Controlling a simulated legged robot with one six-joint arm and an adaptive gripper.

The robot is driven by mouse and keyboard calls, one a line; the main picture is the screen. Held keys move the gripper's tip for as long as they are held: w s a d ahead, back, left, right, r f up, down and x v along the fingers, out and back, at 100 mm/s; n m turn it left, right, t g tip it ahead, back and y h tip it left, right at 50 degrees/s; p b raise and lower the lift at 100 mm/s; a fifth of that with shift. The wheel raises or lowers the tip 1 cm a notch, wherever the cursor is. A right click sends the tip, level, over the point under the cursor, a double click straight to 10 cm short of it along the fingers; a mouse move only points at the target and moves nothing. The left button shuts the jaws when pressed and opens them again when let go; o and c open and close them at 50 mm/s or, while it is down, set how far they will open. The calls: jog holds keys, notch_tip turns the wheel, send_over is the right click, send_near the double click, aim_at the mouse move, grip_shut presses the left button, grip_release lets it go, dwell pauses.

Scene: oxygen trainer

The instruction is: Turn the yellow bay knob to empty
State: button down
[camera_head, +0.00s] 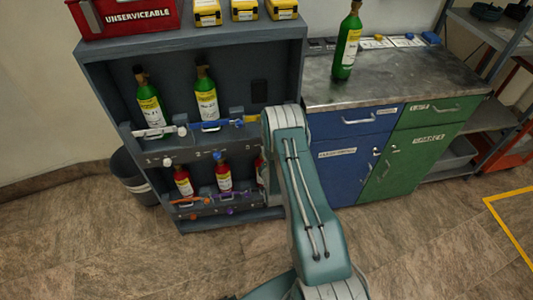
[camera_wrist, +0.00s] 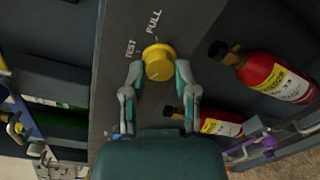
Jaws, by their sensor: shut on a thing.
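The yellow bay knob (camera_wrist: 158,60) is on the grey panel (camera_wrist: 113,50) of the rack in the wrist view. The words FULL and TEST are printed beside it; the word EMPTY cannot be read in view. My gripper (camera_wrist: 158,72) has one finger on each side of the knob and is shut on it. Which mark the knob points to is not clear. In the head view my arm covers the knob and my gripper.
The grey rack (camera_head: 192,45) holds green bottles (camera_head: 207,98) above and red bottles (camera_head: 223,177) below, with coloured clamps. A workbench (camera_head: 400,82) with a green bottle (camera_head: 346,45) stands to the right. Floor in front is open.

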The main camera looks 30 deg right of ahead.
jog(key=shift+s+a+f, duration=0.1)
jog(key=shift+a+f, duration=0.1)
jog(key=shift+f, duration=0.1)
jog(key=shift+c, duration=2)
grip_release()
jog(key=shift+r, duration=0.1)
jog(key=v, duration=1.1)
jog(key=shift+s, duration=0.4)
jog(key=shift+a, duration=0.1)
